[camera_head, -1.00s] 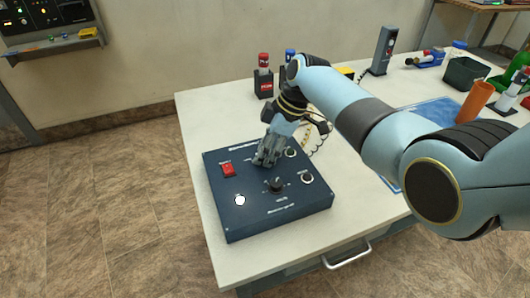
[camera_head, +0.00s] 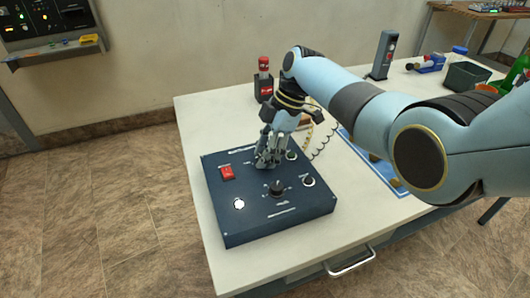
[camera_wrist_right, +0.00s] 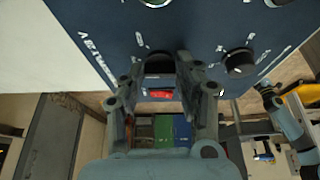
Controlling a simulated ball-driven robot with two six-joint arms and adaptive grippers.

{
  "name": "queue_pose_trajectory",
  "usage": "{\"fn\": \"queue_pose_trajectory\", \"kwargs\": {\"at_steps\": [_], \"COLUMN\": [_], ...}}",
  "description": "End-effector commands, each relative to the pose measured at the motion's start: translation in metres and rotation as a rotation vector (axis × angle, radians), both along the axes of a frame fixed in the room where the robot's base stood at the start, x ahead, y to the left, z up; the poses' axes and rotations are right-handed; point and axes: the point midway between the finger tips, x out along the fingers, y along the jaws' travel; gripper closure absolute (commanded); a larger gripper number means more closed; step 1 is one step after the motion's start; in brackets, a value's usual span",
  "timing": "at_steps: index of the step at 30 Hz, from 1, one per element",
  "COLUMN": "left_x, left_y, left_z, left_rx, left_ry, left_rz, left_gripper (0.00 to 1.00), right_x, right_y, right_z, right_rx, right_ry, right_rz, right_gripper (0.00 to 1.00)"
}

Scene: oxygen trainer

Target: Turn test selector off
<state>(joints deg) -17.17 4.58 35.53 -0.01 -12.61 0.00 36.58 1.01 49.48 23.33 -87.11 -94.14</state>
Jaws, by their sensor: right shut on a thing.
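The dark blue control box (camera_head: 225,192) sits on the white table. My right gripper (camera_head: 267,162) reaches down onto the back part of its top face. In the right wrist view my fingers (camera_wrist_right: 160,84) are closed around a small dark knob (camera_wrist_right: 158,64), which I take to be the test selector. The fingers mostly cover it in the head view, and its pointer setting cannot be read. A second black knob (camera_head: 276,188) is free at the middle of the box; it also shows in the wrist view (camera_wrist_right: 240,62). My left gripper is out of view.
On the box are a red switch (camera_head: 227,172), a lit white round button (camera_head: 239,204) and a round fitting (camera_head: 308,181). A grey handheld device (camera_head: 383,55) and dark bin (camera_head: 466,76) are farther right.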

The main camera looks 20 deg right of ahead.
Motion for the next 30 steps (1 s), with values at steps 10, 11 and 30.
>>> {"fn": "queue_pose_trajectory", "kwargs": {"at_steps": [10,11,30], "left_x": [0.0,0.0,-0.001], "left_y": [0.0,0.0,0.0], "left_z": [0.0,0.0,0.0], "left_rx": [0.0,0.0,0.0], "left_ry": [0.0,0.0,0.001], "left_rz": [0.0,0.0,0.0], "left_gripper": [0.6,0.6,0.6], "right_x": [0.0,0.0,0.002], "right_y": [0.0,0.0,-0.028], "right_z": [0.0,0.0,0.066], "right_rx": [-0.001,0.0,-0.002], "right_ry": [-0.001,0.0,-0.005], "right_rz": [-0.001,-0.001,-0.002], "right_gripper": [0.44,0.44,0.44]}}
